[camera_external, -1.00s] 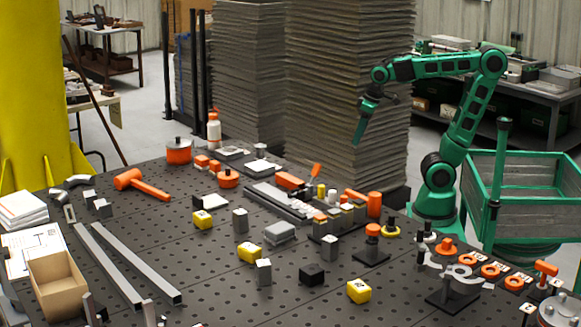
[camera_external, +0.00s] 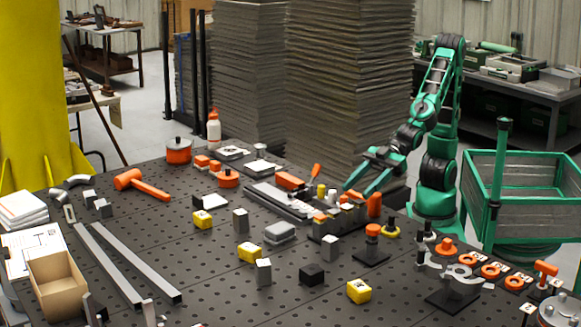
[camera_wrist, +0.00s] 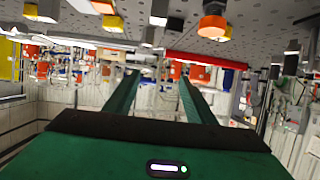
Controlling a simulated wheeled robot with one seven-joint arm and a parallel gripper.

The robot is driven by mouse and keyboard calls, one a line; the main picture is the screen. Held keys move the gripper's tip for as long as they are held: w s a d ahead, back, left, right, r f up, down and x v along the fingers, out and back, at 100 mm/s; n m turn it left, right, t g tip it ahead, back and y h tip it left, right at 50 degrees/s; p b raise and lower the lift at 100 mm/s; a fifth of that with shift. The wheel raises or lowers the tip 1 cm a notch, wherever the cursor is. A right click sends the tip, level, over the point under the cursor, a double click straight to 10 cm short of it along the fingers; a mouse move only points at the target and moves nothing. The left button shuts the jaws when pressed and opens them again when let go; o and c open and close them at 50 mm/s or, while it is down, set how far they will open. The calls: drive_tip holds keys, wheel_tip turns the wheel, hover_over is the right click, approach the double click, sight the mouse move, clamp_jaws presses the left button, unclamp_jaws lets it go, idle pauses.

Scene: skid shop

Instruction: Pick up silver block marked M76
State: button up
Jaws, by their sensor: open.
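Several upright silver blocks stand on the dark perforated table: one near the middle (camera_external: 240,221), one to its right (camera_external: 329,249), one nearer the front (camera_external: 263,272), and a pair at the left (camera_external: 88,198). Their markings are too small to read, so I cannot tell which is M76. My gripper (camera_external: 357,188) is open and empty, above the far right part of the table, by a row of small blocks. In the wrist view its two green fingers (camera_wrist: 158,95) are apart with nothing held between them. The table shows at the top there.
Yellow blocks (camera_external: 249,252), a black block (camera_external: 312,274) and a grey box (camera_external: 280,232) stand among the silver blocks. An orange cylinder (camera_external: 374,204) stands close to my gripper. Long metal bars (camera_external: 115,262) lie at the left. Stacked sheets (camera_external: 345,100) rise behind the table.

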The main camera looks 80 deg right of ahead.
approach(331, 238)
drive_tip(key=shift+s+d+f, duration=0.15)
drive_tip(key=shift+s+f, duration=0.2)
drive_tip(key=shift+s, duration=0.15)
drive_tip(key=shift+w+f, duration=0.1)
drive_tip(key=shift+f, duration=0.1)
drive_tip(key=x, duration=0.5)
drive_tip(key=shift+w+f, duration=0.1)
drive_tip(key=shift+w, duration=0.05)
drive_tip(key=shift+r+x, duration=0.15)
drive_tip(key=shift+x, duration=1.2)
drive_tip(key=shift+r+x, duration=0.15)
drive_tip(key=shift+x, duration=1.2)
drive_tip(key=shift+w, duration=0.2)
clamp_jaws()
drive_tip(key=shift+r, duration=0.1)
